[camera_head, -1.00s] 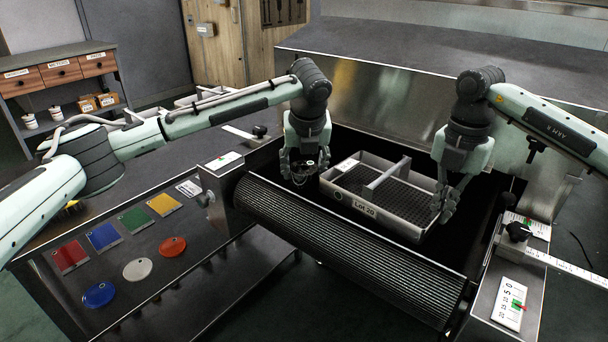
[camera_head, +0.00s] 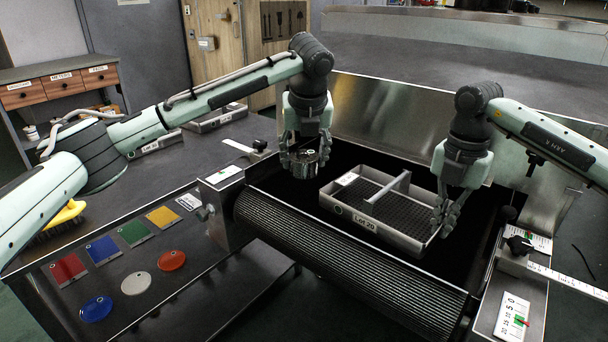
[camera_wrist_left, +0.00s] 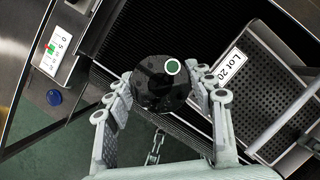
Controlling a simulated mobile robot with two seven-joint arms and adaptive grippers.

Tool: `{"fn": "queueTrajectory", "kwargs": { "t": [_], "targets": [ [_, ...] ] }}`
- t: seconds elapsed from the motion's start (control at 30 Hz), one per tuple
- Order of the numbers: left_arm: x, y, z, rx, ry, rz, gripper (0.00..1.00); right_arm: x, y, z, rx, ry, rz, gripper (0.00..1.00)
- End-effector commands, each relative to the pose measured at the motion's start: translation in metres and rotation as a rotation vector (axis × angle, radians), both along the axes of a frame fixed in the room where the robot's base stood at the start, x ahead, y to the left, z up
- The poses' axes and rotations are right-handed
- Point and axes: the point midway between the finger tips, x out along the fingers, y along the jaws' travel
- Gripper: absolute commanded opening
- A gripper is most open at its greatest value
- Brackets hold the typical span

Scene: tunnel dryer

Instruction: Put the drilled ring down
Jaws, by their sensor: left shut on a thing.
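The drilled ring (camera_wrist_left: 160,85), a dark, glossy round piece with a green-centred, white-rimmed mark, is between my left gripper's fingers in the left wrist view. In the head view the ring (camera_head: 304,166) is small beneath the left gripper (camera_head: 304,158), which is shut on it. They are above the dark belt area, left of the grey tray marked Lot 20 (camera_head: 334,207). This divided, mesh-floored tray (camera_wrist_left: 262,40) is right of the ring in the left wrist view. My right gripper (camera_head: 442,222) is at the tray's right rim; whether its fingers grip it is unclear.
A ribbed roller (camera_head: 340,255) runs along the near side. A side table (camera_head: 205,283) at left holds coloured plates and discs. Scale plates (camera_head: 512,317) and a ruler (camera_head: 570,281) are at right. Dark belt shows between tray and left rail.

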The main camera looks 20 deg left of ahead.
Motion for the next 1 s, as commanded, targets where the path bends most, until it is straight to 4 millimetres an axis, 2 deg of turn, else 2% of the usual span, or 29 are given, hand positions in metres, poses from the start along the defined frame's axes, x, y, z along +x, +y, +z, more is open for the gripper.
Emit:
{"fn": "queueTrajectory", "kwargs": {
  "t": [0.03,0.2,0.37,0.47,0.67,1.0],
  "targets": [
    [0.001,-0.001,0.012,-0.001,-0.007,-0.001,0.00,0.000,0.000,0.000,0.001,0.000,0.000,0.00],
    [0.001,0.000,0.032,-0.001,-0.007,0.001,0.00,0.000,0.000,0.000,0.000,0.000,0.000,0.00],
    [-0.001,-0.002,0.038,0.000,-0.003,0.026,0.00,0.000,0.000,0.000,0.000,0.000,0.000,0.00],
    [-0.005,-0.008,0.037,0.000,-0.004,0.097,0.00,0.000,0.000,0.000,0.000,0.000,0.000,0.00],
    [-0.024,-0.028,0.029,0.002,-0.003,0.411,0.00,0.000,0.000,0.000,0.000,0.000,0.001,0.00],
    [-0.062,-0.058,0.019,0.005,-0.005,1.081,0.00,0.000,0.000,0.000,0.000,0.000,0.001,0.00]
  ]
}}
